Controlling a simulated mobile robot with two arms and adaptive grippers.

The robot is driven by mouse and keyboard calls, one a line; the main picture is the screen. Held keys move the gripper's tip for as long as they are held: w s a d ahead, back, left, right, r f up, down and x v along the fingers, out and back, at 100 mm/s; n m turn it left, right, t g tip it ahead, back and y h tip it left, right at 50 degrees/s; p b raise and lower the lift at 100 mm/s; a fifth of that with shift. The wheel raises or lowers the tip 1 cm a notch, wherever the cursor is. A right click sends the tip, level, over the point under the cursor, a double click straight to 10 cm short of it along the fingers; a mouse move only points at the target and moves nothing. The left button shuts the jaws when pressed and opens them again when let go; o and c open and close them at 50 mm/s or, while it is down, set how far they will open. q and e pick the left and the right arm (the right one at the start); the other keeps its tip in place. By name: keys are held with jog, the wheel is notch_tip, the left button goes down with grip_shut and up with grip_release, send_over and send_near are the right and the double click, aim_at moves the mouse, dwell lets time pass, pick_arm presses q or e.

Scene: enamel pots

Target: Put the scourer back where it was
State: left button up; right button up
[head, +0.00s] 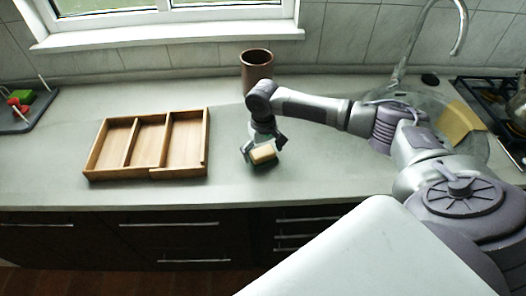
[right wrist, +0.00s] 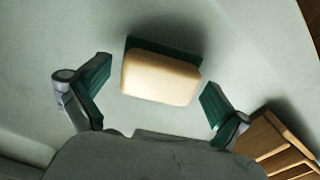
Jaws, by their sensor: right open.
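The scourer (head: 263,154) is a cream block with a dark green layer. It lies on the grey counter, right of the wooden tray. In the right wrist view the scourer (right wrist: 160,77) sits between the fingers, slightly tilted in the picture. My right gripper (head: 264,146) is open around it from above, with a gap on both sides; its green-padded fingers also show in the right wrist view (right wrist: 156,80). My left gripper is not in view.
A wooden tray with three compartments (head: 133,121) stands empty to the left. A brown crock (head: 256,65) is behind the gripper. A dark board (head: 26,112) with small items lies far left. A sink (head: 480,148) and hob (head: 490,95) are right. The counter's front is mostly clear.

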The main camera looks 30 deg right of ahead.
aim_at(263, 151)
notch_tip(263, 151, up, 12)
jog(key=b, duration=0.2)
jog(key=shift+r, duration=0.15)
dwell(0.7)
